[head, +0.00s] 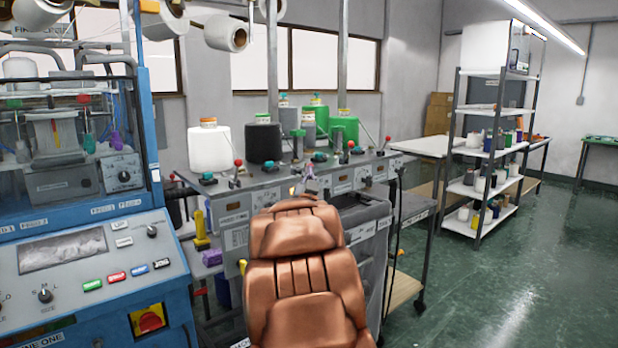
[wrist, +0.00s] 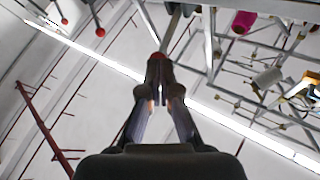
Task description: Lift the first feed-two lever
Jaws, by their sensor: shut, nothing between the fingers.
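My gripper (wrist: 157,78) is shut and empty in the wrist view, its fingertips together and pointing up the picture. In the head view, red-knobbed levers stand on the grey machine row: one at the left (head: 238,163), one in the middle (head: 351,145) and one at the right (head: 388,139). The labels are too small to read, so I cannot tell which is the first feed-two lever. My copper-coloured arm hides part of the machine front and most of the gripper.
A blue machine (head: 95,270) with buttons is at the left. A shelf rack (head: 485,160) stands at the right; the green floor (head: 500,285) there is clear.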

